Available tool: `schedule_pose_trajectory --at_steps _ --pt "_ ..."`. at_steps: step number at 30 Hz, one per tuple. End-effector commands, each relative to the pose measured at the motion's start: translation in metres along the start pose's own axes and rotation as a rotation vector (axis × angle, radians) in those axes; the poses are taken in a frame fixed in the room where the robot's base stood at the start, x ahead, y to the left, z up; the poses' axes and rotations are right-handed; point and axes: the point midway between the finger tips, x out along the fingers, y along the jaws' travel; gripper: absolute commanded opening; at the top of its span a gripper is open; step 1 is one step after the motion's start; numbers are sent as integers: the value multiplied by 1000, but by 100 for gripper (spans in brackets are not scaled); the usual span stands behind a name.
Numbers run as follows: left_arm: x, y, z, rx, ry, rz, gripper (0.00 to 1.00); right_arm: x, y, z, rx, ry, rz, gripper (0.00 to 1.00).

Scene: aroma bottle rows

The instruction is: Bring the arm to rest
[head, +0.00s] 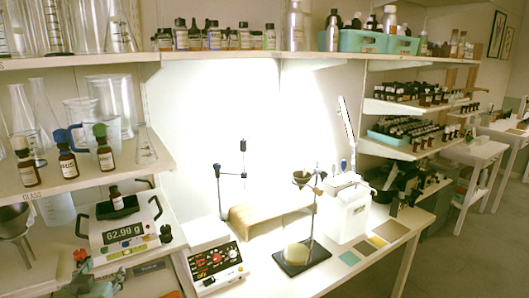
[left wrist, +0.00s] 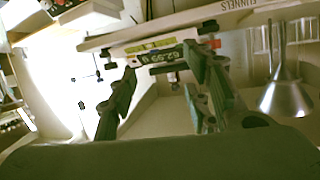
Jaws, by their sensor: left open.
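My left gripper (head: 88,270) shows at the bottom left of the head view, in front of the left side of the balance. In the left wrist view the left gripper (left wrist: 160,78) has its dark green fingers spread apart, with nothing between them. The balance (head: 108,244) reads 62.99 g and also shows beyond the fingers in the left wrist view (left wrist: 135,55). A small brown bottle (head: 116,199) stands on its black pan. My right gripper is in neither view.
Brown bottles with blue and green caps (head: 67,165) stand on the left shelf above the balance. A metal funnel (left wrist: 285,98) is close on the right of the left wrist view.

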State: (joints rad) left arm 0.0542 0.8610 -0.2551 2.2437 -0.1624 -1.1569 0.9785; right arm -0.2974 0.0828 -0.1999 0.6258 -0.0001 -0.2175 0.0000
Motion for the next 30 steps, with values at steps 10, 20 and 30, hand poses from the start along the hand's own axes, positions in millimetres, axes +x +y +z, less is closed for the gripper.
schedule_pose_trajectory --at_steps 10,20,30 --pt "-52 39 129 102 -317 64 45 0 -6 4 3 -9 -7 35" --pt "-166 77 260 237 -722 236 45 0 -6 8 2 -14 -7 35" --pt "-222 97 329 301 -921 370 45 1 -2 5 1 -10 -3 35"
